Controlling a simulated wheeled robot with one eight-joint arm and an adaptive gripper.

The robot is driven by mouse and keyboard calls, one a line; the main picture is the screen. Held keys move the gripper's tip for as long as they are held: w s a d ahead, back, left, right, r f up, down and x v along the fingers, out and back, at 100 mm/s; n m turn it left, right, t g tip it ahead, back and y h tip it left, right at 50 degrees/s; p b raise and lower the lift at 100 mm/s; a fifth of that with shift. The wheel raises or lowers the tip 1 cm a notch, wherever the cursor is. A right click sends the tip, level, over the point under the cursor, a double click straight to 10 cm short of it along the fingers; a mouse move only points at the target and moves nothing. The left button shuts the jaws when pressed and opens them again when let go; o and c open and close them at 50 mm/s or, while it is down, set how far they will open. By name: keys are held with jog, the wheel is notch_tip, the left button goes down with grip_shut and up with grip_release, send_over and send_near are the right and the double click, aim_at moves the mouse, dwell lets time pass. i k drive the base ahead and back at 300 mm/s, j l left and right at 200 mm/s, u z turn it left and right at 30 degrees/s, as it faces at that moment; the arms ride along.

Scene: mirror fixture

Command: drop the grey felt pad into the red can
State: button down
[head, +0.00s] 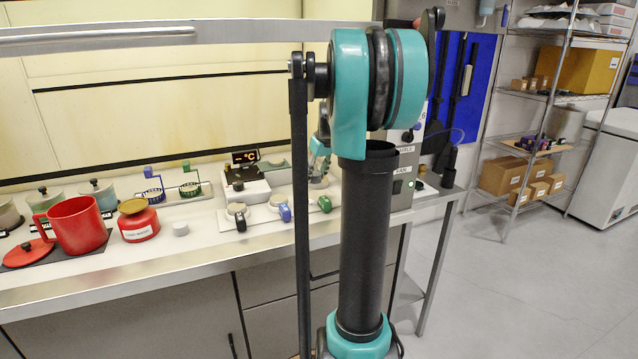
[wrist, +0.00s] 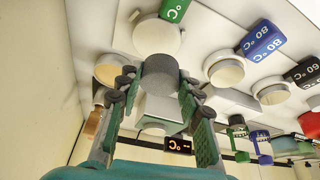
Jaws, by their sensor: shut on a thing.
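The grey felt pad (wrist: 160,72) is a short dark grey cylinder in the wrist view. My gripper (wrist: 157,84) is shut on it, with one finger on each side. In the head view my arm mostly hides the gripper, and the pad cannot be made out there. The red can (head: 78,226) stands upright on the bench at the left of the head view, open at the top with a handle on its left. My gripper is well to the right of the can.
A red lid (head: 28,252) lies left of the can. A labelled red jar (head: 138,221) and a small grey cylinder (head: 181,229) stand to its right. Behind are wire racks (head: 190,185) and a display device (head: 246,180). Coloured-tag pots crowd the bench near my arm.

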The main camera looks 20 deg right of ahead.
aim_at(93, 239)
jog(key=j, duration=0.45)
jog(key=j+z, duration=0.15)
jog(key=j, duration=0.35)
jog(key=k+j, duration=0.1)
jog(key=j, duration=0.35)
jog(key=k+j+z, duration=0.1)
jog(key=j, duration=0.35)
jog(key=j+z, duration=0.1)
jog(key=j, duration=0.35)
jog(key=k+j, duration=0.15)
jog(key=j, duration=0.3)
jog(key=k+j+z, duration=0.1)
jog(key=j, duration=0.35)
jog(key=k+j+z, duration=0.1)
jog(key=j, duration=0.35)
jog(key=i+j, duration=0.1)
jog(key=i, duration=0.25)
